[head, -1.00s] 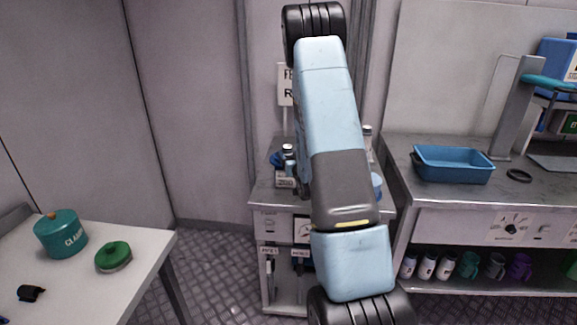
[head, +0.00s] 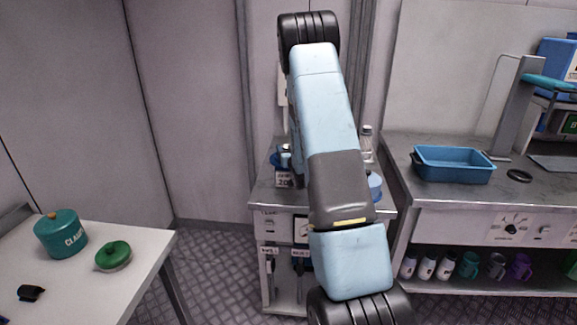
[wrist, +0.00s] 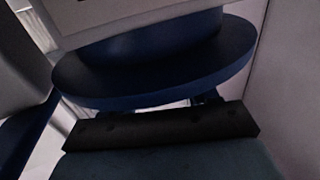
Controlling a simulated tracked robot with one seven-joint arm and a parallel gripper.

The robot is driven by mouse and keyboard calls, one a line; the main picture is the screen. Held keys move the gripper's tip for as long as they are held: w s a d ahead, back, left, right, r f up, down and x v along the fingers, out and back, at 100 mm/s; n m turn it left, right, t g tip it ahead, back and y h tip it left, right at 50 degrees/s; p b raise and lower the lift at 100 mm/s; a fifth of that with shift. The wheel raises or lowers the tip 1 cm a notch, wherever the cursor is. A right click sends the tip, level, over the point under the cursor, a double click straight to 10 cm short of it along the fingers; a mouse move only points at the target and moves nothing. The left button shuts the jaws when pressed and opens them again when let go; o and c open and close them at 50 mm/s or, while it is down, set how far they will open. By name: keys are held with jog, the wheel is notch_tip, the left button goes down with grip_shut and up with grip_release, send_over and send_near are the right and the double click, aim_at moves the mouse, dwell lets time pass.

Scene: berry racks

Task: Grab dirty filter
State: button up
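I cannot pick out a dirty filter for sure. In the wrist view, a dark blue round piece with a wide flange (wrist: 150,75) fills the upper middle, close in front of my gripper (wrist: 190,103). The dark bar of my gripper crosses the lower part of that view, and its fingers are mostly hidden. I cannot tell whether they touch the blue piece. In the head view my gripper is hidden behind my arm, over the middle cabinet. A small blue item (head: 276,158) shows left of my arm there, and a light blue round item (head: 375,186) shows right of it.
The middle cabinet (head: 278,222) also bears a clear bottle (head: 366,146) and a small label card (head: 284,178). A blue tray (head: 452,165) and a dark ring (head: 518,176) are on the right counter.

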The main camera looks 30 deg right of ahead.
jog(key=shift+f, duration=0.1)
grip_shut()
dwell(0.4)
